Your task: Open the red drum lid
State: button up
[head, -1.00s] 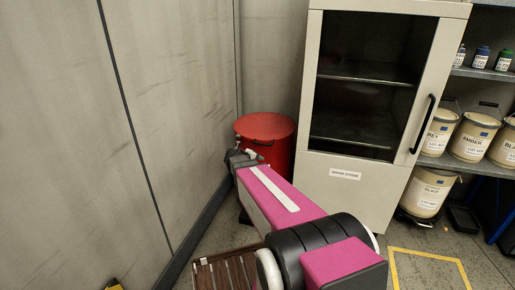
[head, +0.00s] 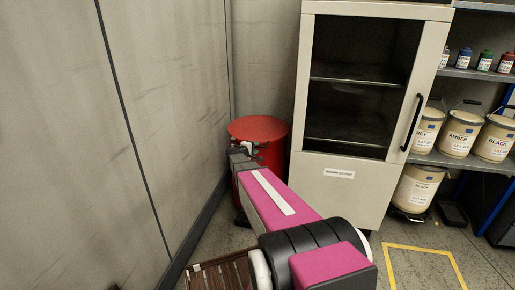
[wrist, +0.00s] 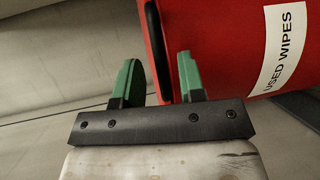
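The red drum (head: 272,160) stands in the corner between the wall and the cabinet, with its round red lid (head: 257,127) on top. In the wrist view the red drum (wrist: 215,45) fills the upper right and bears a white "USED WIPES" label (wrist: 279,45). A black bar-like part (wrist: 157,45) runs along its left edge, its lower end between my fingertips. My gripper (head: 247,148) is at the drum's near left side, just below the lid rim. In the wrist view my gripper (wrist: 158,70) has its green fingers apart. Contact with the bar cannot be told.
A grey cabinet (head: 341,197) with a dark glass door stands right of the drum. Shelves with paint buckets (head: 460,134) are farther right. The wall (head: 160,90) is close on the left. A slatted wooden pallet (head: 222,275) lies on the floor near my arm.

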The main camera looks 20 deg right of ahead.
jog(key=shift+x, duration=1.4)
